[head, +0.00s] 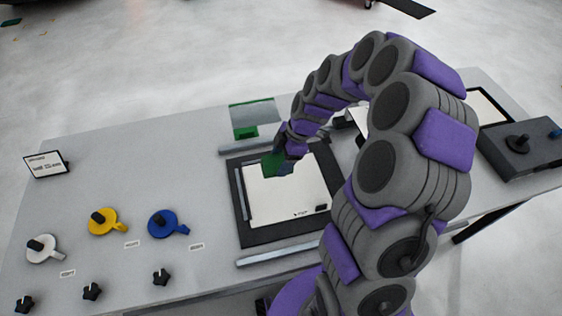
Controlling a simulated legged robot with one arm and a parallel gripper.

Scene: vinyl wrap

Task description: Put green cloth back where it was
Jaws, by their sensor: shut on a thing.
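My gripper (281,151) is shut on a green cloth (271,164), a small dark green piece. It is over the upper left part of a white panel (285,195) in a black frame (243,225). I cannot tell whether the cloth touches the panel. My fingers are small in view and partly merge with the cloth. Behind the frame, a flat grey piece with green edges (245,132) lies on the table.
The grey table (190,135) holds white (41,249), yellow (104,223) and blue (166,224) handled pieces at left, with several black knobs in front. Grey bars flank the frame. A dark box (520,150) stands at right.

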